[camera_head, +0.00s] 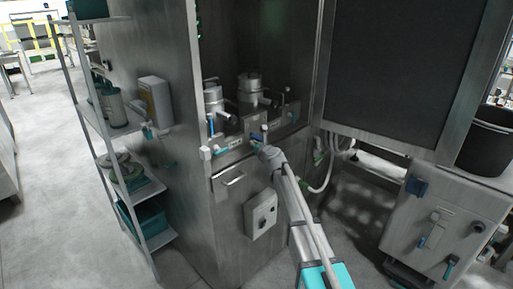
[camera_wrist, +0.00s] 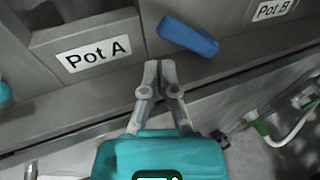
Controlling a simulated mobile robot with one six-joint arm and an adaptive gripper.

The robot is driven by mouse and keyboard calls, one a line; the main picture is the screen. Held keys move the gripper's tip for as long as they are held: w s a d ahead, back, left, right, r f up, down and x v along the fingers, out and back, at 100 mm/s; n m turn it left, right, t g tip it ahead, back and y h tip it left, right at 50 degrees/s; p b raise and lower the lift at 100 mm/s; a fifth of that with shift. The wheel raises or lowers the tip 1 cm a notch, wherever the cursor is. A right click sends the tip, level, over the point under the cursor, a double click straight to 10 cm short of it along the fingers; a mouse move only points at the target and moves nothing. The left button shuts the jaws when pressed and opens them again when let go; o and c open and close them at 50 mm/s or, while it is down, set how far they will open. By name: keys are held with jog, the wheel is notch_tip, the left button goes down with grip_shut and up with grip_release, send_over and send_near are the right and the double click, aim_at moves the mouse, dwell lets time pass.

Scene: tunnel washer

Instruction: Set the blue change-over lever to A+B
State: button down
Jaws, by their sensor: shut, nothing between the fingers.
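The blue change-over lever (camera_wrist: 188,37) shows in the wrist view on the grey metal front, between a "Pot A" label (camera_wrist: 93,54) and a "Pot B" label (camera_wrist: 273,9). It slants from upper left down to lower right. No A+B mark is legible in either view. My gripper (camera_wrist: 159,68) is shut and empty, its fingertips just below and left of the lever. I cannot tell whether they touch it. In the head view my gripper (camera_head: 265,140) is at the cabinet's front ledge, where the lever is too small to make out clearly.
Two metal pots (camera_head: 250,88) stand in the cabinet recess behind the ledge. A grey control box (camera_head: 262,214) is mounted below. A dark panel (camera_head: 405,65) and a white hose (camera_head: 325,175) are to the right. A shelf rack (camera_head: 125,180) stands left.

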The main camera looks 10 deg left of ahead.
aim_at(256, 135)
jog(key=shift+x, duration=0.8)
jog(key=shift+w+d+r+p, duration=0.35)
jog(key=shift+w+r+p, duration=0.05)
jog(key=shift+r+p, duration=0.3)
jog(key=shift+w+d+r+p, duration=0.3)
jog(key=shift+w+r+p, duration=0.15)
jog(key=shift+r+p, duration=0.25)
dwell(1.4)
jog(key=shift+w+d+r+p, duration=0.3)
jog(key=shift+w+r+p, duration=0.05)
jog(key=shift+r, duration=0.05)
dwell(0.4)
jog(key=shift+w+d+r+p, duration=0.35)
jog(key=shift+w+d, duration=0.25)
jog(key=shift+w, duration=0.2)
dwell(1.6)
jog(key=shift+s+a, duration=0.1)
jog(key=shift+s, duration=0.05)
jog(key=shift+s+a, duration=0.45)
jog(key=shift+s, duration=0.15)
dwell(0.4)
